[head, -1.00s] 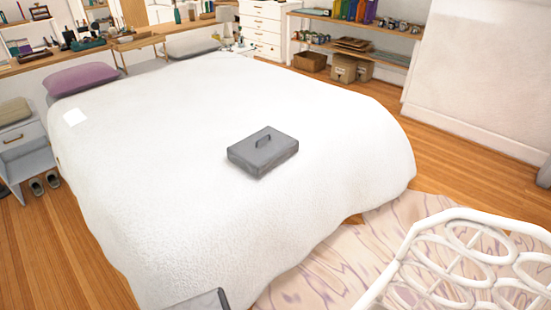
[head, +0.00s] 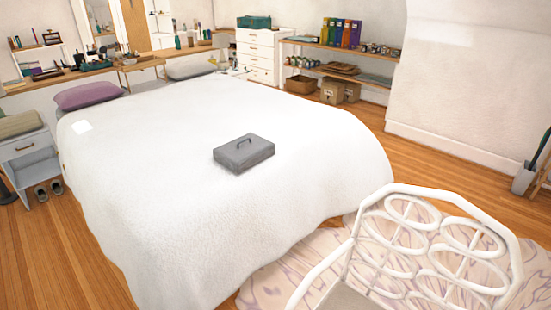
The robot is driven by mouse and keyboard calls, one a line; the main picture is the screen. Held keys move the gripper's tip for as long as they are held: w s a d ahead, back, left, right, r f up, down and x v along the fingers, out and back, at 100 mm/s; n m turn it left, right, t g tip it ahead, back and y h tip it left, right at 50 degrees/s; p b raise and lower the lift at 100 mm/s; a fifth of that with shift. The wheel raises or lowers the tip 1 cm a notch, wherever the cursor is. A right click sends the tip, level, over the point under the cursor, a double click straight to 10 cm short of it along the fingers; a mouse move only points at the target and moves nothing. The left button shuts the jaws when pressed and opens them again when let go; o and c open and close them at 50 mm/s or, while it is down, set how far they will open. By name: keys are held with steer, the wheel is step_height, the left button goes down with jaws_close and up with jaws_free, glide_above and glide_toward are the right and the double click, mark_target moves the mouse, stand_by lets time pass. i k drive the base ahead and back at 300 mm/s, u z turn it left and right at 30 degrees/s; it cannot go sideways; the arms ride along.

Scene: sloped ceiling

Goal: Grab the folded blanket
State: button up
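A folded olive-beige cloth (head: 20,123), which looks like a folded blanket, lies on top of the small light grey nightstand (head: 28,150) at the left edge of the head view. Its left end is cut off by the frame edge. It lies beside the head end of the large white bed (head: 150,190). My gripper is not in view, so its state does not show.
A white lattice-backed chair (head: 430,250) stands close at bottom right on a patterned rug (head: 270,283). Wooden floor (head: 60,250) is open left of the bed.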

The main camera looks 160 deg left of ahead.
mark_target(242, 153)
steer(key=z, duration=0.05)
steer(key=i, duration=0.2)
steer(key=z, duration=0.25)
steer(key=k, duration=0.2)
steer(key=u, duration=3.4)
steer(key=k, duration=0.3)
steer(key=u, duration=1.9)
